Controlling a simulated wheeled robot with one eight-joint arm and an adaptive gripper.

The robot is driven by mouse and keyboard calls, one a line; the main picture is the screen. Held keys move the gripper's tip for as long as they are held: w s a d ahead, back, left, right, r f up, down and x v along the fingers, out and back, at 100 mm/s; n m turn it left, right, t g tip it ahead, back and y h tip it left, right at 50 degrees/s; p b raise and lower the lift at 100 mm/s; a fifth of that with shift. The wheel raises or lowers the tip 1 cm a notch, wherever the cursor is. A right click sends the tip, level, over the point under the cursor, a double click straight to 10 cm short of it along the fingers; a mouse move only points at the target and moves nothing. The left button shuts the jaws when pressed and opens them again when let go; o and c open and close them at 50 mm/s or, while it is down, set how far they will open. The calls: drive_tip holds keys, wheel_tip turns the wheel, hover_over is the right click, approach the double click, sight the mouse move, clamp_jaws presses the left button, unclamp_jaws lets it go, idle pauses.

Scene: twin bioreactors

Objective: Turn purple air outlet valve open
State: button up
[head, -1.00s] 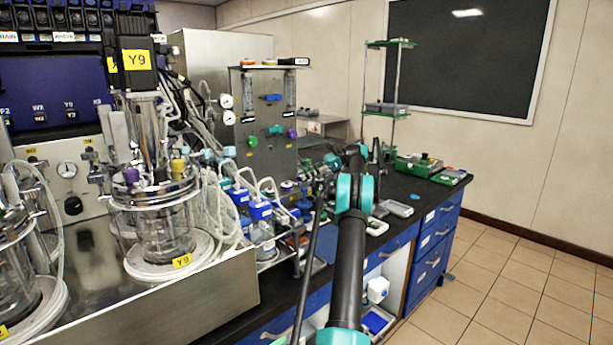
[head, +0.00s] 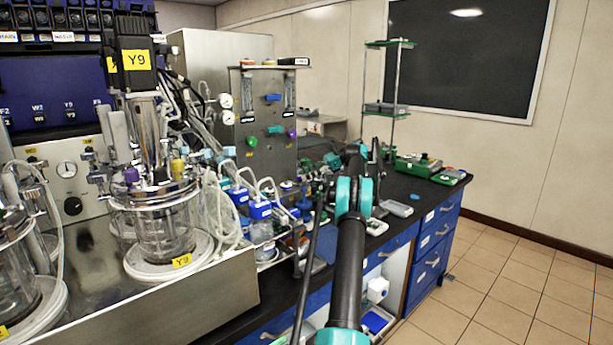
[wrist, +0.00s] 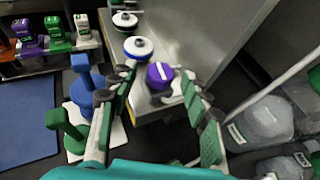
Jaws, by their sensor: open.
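A round purple knob (wrist: 160,73) with white lettering shows in the wrist view, on a grey body near the edge of a pale surface. My gripper (wrist: 157,88) is open, with one finger to the left of the knob and one to the right. The knob appears between the fingertips; I cannot tell how far below them it is. In the head view, a small purple knob (head: 292,134) shows on the steel panel (head: 262,115), right of a teal handle. I cannot tell whether it is the same one. My gripper in the head view is small and partly hidden behind my arm.
A white and blue round cap (wrist: 138,47) sits close to the left fingertip. Blue (wrist: 82,92) and green (wrist: 66,132) handled pieces stand left of the left finger. A grey wall (wrist: 205,40) rises at the right. Clear glassware (wrist: 262,122) stands at lower right.

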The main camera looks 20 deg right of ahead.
drive_tip(key=shift+s+m+t, duration=0.1)
drive_tip(key=shift+m+t, duration=0.4)
drive_tip(key=shift+t, duration=0.1)
